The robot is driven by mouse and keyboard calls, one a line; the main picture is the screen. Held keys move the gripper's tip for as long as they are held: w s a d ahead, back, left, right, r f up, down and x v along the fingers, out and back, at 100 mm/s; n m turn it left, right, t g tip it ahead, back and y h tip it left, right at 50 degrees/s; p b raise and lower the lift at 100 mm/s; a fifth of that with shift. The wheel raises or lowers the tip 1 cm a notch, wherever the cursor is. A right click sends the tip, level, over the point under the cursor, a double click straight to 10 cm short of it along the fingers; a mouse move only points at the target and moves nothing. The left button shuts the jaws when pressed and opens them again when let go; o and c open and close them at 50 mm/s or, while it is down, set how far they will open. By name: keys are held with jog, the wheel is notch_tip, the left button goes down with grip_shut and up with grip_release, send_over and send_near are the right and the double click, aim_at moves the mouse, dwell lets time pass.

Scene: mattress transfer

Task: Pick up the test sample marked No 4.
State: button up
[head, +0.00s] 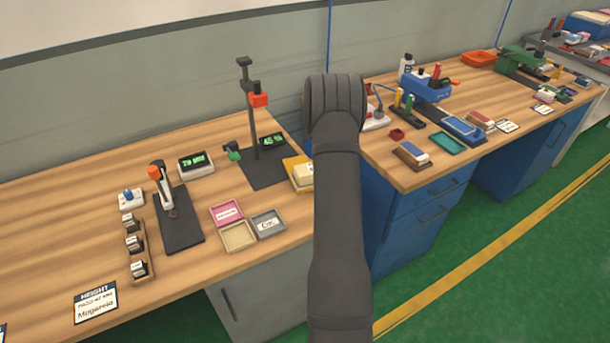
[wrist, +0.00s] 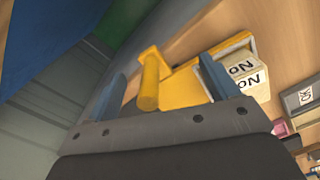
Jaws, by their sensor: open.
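In the wrist view my gripper (wrist: 163,68) is open, its two blue-grey fingers apart. A yellow handle-like piece (wrist: 150,82) shows between them; I cannot tell whether it is touched. Cream sample blocks (wrist: 250,76) marked "No" sit in a yellow tray (wrist: 185,88), just right of the right finger. Their numbers are not readable, so I cannot tell which is No 4. In the head view the yellow tray (head: 290,162) and a cream block (head: 303,173) show at the bench's right end, partly behind my arm. My gripper is hidden there.
A grey tray marked OK (head: 268,224), a pink tray (head: 227,213) and a cream tray (head: 238,236) lie left of my arm. A tall stand (head: 252,110) and a shorter stand (head: 167,200) rise from the bench. Bare wood (head: 60,220) lies at left.

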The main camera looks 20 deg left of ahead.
jog(key=s+d+r+m+t+h, duration=0.1)
jog(key=d+r+m+h, duration=0.15)
jog(key=r, duration=0.45)
jog(key=s+d+r+m+t+h, duration=0.1)
jog(key=s+d+r+m+t, duration=0.1)
jog(key=d+r, duration=0.35)
jog(key=n+g, duration=0.1)
jog(key=n, duration=0.5)
send_near(302, 170)
notch_tip(302, 170, up, 5)
jog(key=s+a, duration=0.2)
jog(key=n, duration=0.2)
jog(key=shift+t, duration=0.3)
jog(key=x, duration=1.1)
jog(key=shift+w+d+f, duration=0.15)
jog(key=shift+w+f, duration=0.05)
jog(key=shift+w, duration=0.05)
jog(key=x, duration=0.5)
jog(key=shift+w+d+r, duration=0.1)
jog(key=shift+d, duration=0.25)
jog(key=c, duration=1.1)
jog(key=shift+r, duration=0.1)
jog(key=shift+c, duration=0.2)
